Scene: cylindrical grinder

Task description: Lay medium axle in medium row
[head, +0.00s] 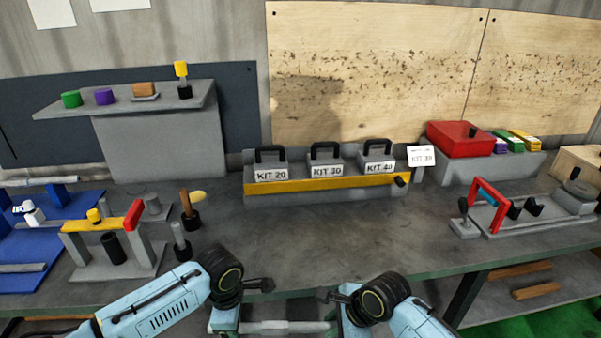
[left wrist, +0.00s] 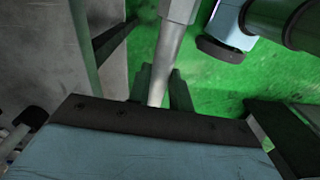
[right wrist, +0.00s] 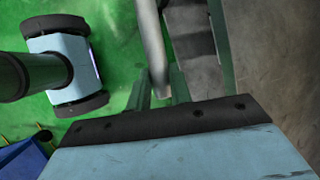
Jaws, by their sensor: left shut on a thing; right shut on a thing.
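A grey metal axle (head: 285,327) lies level at the bottom of the head view, in front of the table edge. My left gripper (head: 236,324) is shut on its left end and my right gripper (head: 337,322) on its right end. The axle also shows between the fingers in the left wrist view (left wrist: 168,65) and the right wrist view (right wrist: 152,45). A blue rack (head: 70,208) at the far left of the table carries grey axles (head: 40,182), and one lies nearer the front (head: 22,268). I cannot tell which row is the medium one.
A grey fixture with a yellow bar (head: 95,224) and a red end stands right of the blue rack, with upright tools (head: 188,212) beside it. Kit boxes (head: 326,165) stand at the back. A red-handled fixture (head: 490,205) is at right. The table's middle (head: 320,235) is clear.

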